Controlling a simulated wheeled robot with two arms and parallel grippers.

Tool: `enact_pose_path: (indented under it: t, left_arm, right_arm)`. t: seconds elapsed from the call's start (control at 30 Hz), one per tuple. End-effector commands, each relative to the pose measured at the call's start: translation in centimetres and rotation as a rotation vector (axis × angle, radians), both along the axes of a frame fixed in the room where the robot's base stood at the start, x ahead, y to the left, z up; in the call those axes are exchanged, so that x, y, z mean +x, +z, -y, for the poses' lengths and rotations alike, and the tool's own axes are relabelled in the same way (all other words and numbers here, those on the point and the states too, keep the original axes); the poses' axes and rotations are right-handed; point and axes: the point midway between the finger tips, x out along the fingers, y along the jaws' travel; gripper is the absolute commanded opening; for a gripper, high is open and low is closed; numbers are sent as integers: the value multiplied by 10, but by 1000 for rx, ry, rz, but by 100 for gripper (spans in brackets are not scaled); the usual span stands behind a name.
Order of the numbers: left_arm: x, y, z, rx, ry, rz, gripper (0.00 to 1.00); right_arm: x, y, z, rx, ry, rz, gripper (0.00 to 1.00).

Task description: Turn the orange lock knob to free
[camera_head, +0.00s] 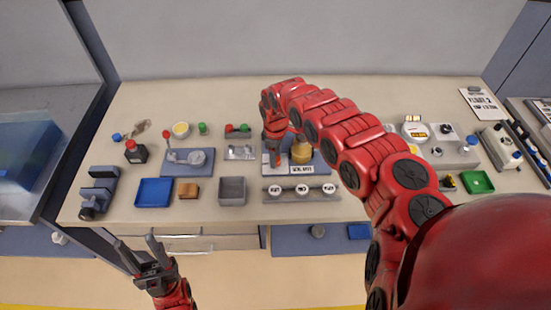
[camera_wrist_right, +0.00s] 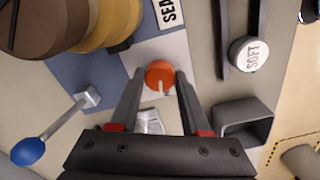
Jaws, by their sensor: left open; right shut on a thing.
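The orange lock knob (camera_wrist_right: 160,74) shows in the right wrist view, on a pale plate of the blue-grey base. A short white mark on it faces toward my gripper's palm. My right gripper (camera_wrist_right: 160,80) has one finger on each side of the knob and is shut on it. In the head view my right gripper (camera_head: 273,160) reaches down at the left end of the base, and the knob is hidden there. My left gripper (camera_head: 138,243) is open and empty, in front of the bench's front edge at the lower left.
A brown and amber round vessel (camera_wrist_right: 95,25) stands close to the knob. A blue-tipped lever (camera_wrist_right: 30,150) is at the lower left of the wrist view. A row of round buttons (camera_head: 301,190) lies in front of the base. A blue tray (camera_head: 153,192) and grey bin (camera_head: 232,190) sit left.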

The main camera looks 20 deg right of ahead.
Motion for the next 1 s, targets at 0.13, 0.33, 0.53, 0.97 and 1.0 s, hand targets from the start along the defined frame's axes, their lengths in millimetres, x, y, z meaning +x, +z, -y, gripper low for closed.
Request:
enact_pose_path:
  t: [0.13, 0.33, 0.53, 0.97, 1.0]
  left_arm:
    - [0, -5, 0, 0, 0, 0, 50]
    - [0, -7, 0, 0, 0, 0, 50]
    - [0, -8, 0, 0, 0, 0, 50]
    - [0, -8, 0, 0, 0, 0, 50]
    - [0, -8, 0, 0, 0, 0, 50]
  right_arm:
    - [0, -1, 0, -1, 84, -2, 0]
    - [0, -1, 1, 0, 159, -1, 0]
    - [0, 0, 1, -1, 190, -1, 0]
    - [0, 0, 1, 0, 196, 1, 50]
    - [0, 0, 0, 0, 196, 1, 57]
